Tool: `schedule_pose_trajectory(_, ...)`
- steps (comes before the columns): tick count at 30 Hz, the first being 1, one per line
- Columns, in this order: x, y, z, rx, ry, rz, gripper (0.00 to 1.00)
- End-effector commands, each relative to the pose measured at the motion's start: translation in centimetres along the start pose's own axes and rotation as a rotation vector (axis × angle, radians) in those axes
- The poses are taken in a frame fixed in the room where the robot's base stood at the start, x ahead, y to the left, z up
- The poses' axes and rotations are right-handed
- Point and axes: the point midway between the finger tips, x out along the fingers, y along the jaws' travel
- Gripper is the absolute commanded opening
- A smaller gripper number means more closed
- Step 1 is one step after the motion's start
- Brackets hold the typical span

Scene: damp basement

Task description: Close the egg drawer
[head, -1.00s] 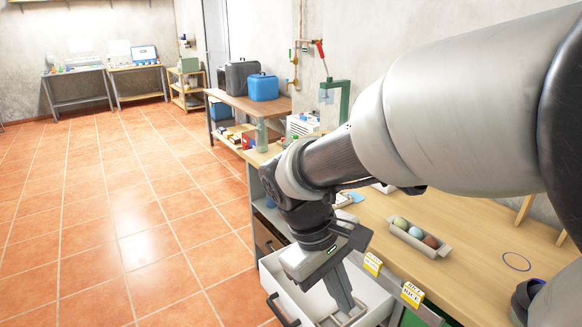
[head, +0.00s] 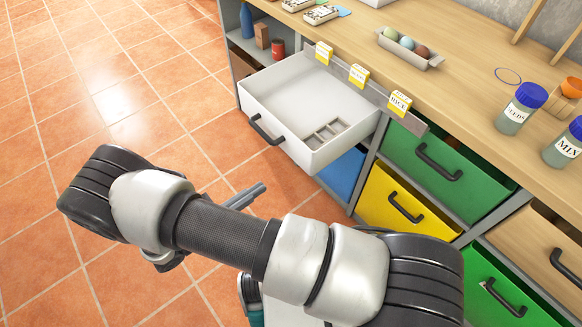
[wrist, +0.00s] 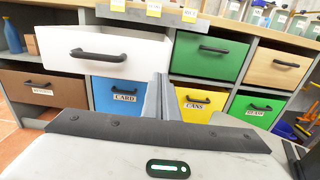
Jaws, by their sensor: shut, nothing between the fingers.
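A white drawer (head: 300,85) with a black handle (head: 265,129) is pulled out from under the counter in the head view. It holds a small divided grey insert (head: 325,133) and is otherwise bare. In the wrist view the white drawer front (wrist: 105,52) and its handle stand ahead, left of centre. My gripper (head: 255,192) is shut and empty, in front of the cabinet and apart from the drawer. Its fingers (wrist: 161,95) show right of the drawer front in the wrist view. A grey tray (head: 432,64) with several coloured eggs sits on the counter.
Green (head: 440,165), yellow (head: 395,205) and blue (head: 343,172) bins are in the cabinet around and below the drawer. Jars with blue lids (head: 520,108) stand on the counter at right. Tiled floor (head: 60,130) is clear at left.

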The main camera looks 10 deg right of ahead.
Motion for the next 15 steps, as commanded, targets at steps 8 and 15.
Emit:
schedule_pose_trajectory(8,3.4,0.0,-0.1,-0.005,-0.006,0.002,0.00)
schedule_pose_trajectory(15,8.6,-0.1,-0.1,-0.004,-0.005,0.000,0.00)
